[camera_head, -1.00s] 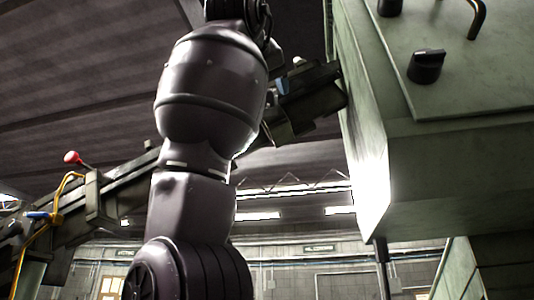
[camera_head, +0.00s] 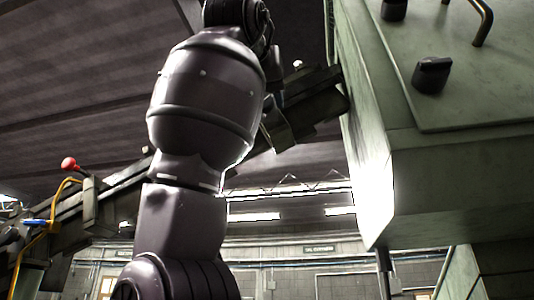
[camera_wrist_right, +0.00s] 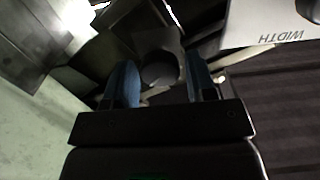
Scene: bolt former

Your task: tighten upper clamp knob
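In the right wrist view, a dark round knob (camera_wrist_right: 160,72) shows between the two blue fingers of my right gripper (camera_wrist_right: 162,85). It appears to be the clamp knob. The fingers stand apart with a gap on each side of the knob, so the gripper is open. I cannot tell how deep the knob sits between them. In the head view my right arm hides most of this gripper; only a small blue part shows beside the dark bar assembly (camera_head: 310,105). My left gripper is not in view.
A green machine cabinet (camera_head: 440,185) fills the right side of the head view, with a black knob (camera_head: 431,75) and a curved handle (camera_head: 486,22). A red ball lever (camera_head: 68,163) stands at left. A white panel marked WIDTH (camera_wrist_right: 265,25) is close to the right finger.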

